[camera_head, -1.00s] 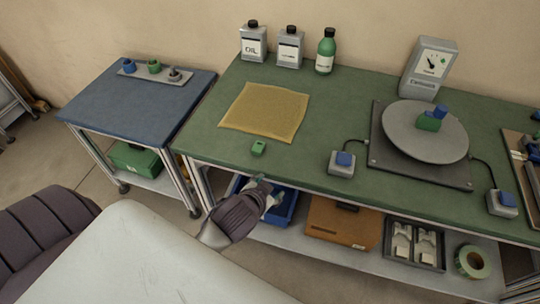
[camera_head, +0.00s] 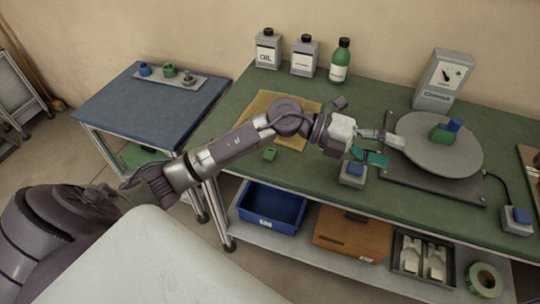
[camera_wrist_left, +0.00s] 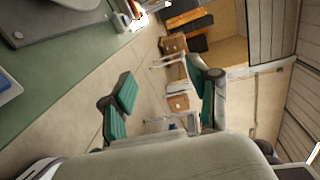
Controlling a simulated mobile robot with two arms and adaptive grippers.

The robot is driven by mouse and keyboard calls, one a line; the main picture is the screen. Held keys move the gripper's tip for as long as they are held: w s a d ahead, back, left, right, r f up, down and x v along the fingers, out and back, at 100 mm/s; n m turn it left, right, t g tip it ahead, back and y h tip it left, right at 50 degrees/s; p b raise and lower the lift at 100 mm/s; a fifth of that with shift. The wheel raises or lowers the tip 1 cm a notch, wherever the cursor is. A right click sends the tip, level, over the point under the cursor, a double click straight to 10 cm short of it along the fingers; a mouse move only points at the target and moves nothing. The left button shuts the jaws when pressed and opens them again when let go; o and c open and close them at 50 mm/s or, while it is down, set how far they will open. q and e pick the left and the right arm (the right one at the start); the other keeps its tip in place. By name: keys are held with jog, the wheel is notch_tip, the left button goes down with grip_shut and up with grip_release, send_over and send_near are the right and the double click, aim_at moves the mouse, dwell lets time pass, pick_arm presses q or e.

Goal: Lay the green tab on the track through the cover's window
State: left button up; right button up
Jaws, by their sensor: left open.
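No window or track can be made out on the disc. My left gripper (camera_head: 388,150) is open and empty, with its green-padded fingers at the disc's left edge; whether they touch it I cannot tell. The left wrist view shows both fingers (camera_wrist_left: 160,95) spread with nothing between them. My right gripper is not in view.
A blue-topped switch box (camera_head: 352,174) stands just below my left gripper; another (camera_head: 516,220) is at the right. A yellow mat (camera_head: 262,108) lies left, partly behind my arm. A blue cart (camera_head: 125,108) stands farther left.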

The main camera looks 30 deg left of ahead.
pick_arm(q)
jog(key=w+a+f+m+g+y, duration=0.2)
jog(key=a+f+g+y, duration=0.1)
jog(key=a+f+y, duration=0.5)
notch_tip(320, 180, up, 3)
jog(key=n+g+y, duration=0.2)
jog(key=n+y, duration=0.1)
jog(key=y, duration=0.5)
send_over(271, 150)
notch_tip(271, 150, down, 7)
jog(key=shift+s+a+r+p, duration=0.1)
jog(key=shift+s+p, duration=0.05)
jog(key=shift+p, duration=0.4)
jog(key=shift+f, duration=0.6)
notch_tip(271, 150, down, 4)
jog(key=shift+f+p, duration=0.15)
jog(key=shift+p, duration=0.75)
jog(key=shift+f, duration=0.45)
jog(key=c, duration=0.9)
jog(key=shift+r, duration=0.1)
